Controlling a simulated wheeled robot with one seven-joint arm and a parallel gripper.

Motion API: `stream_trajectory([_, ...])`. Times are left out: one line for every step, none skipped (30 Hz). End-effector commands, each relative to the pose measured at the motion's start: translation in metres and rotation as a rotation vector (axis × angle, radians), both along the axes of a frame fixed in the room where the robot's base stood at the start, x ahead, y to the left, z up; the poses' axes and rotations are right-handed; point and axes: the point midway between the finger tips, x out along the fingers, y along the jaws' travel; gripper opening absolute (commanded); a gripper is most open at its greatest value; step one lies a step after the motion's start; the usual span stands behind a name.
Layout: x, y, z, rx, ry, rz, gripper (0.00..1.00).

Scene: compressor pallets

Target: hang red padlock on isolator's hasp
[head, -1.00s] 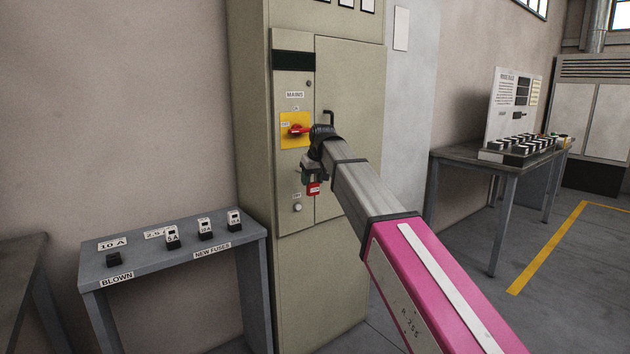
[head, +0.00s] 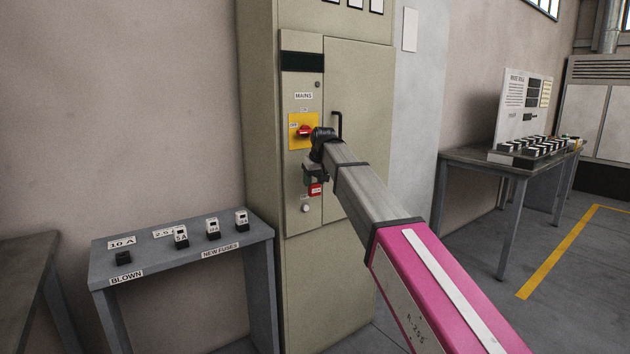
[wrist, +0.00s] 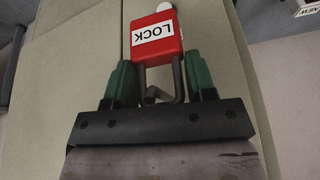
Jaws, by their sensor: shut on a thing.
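A red padlock (wrist: 157,40) with a white LOCK label shows in the wrist view, its dark shackle between the green fingers of my gripper (wrist: 160,88). My gripper is shut on it. In the head view the padlock (head: 315,190) hangs below my gripper (head: 309,177), in front of the grey-green cabinet and below the isolator. The isolator's red handle (head: 304,131) sits on a yellow plate (head: 296,142) under the MAINS label. My wrist covers part of the plate's right side. I cannot make out the hasp.
The cabinet door has a black handle (head: 338,124) close to my wrist. A round white knob (head: 305,208) is below the padlock. A grey fuse table (head: 185,262) stands at left, and another table (head: 470,158) with a display board (head: 523,108) stands at right.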

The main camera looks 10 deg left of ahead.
Motion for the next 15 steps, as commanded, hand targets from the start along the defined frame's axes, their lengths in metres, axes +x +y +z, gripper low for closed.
stream_trajectory([0.0, 0.0, 0.0001, 0.0, 0.0, 0.0, 0.21])
stream_trajectory([0.0, 0.0, 0.0001, 0.001, -0.001, 0.0, 0.21])
stream_trajectory([0.0, 0.0, 0.0001, 0.001, -0.001, 0.0, 0.21])
stream_trajectory([-0.0001, -0.0001, 0.0002, 0.001, -0.001, 0.0, 0.21])
stream_trajectory([-0.0001, -0.0001, 0.0002, 0.001, -0.001, 0.0, 0.21])
stream_trajectory([-0.0001, -0.0001, 0.0002, 0.001, -0.001, 0.0, 0.21])
stream_trajectory([-0.0001, -0.0001, 0.0002, 0.001, -0.001, 0.0, 0.21])
stream_trajectory([-0.0001, -0.0001, 0.0002, 0.001, -0.001, 0.0, 0.21])
stream_trajectory([-0.0001, -0.0001, 0.0002, 0.001, -0.001, 0.0, 0.21])
stream_trajectory([0.0, -0.0001, 0.0002, 0.001, -0.001, 0.0, 0.21])
stream_trajectory([0.0, -0.0002, 0.0003, 0.001, -0.001, 0.0, 0.21])
stream_trajectory([0.0, -0.0002, 0.0003, 0.001, -0.001, 0.0, 0.21])
stream_trajectory([0.0, -0.0002, 0.0003, 0.001, -0.001, 0.0, 0.21])
stream_trajectory([0.0, -0.0002, 0.0003, 0.001, -0.001, 0.0, 0.54])
stream_trajectory([0.0, -0.0002, 0.0003, 0.001, -0.001, 0.0, 0.67])
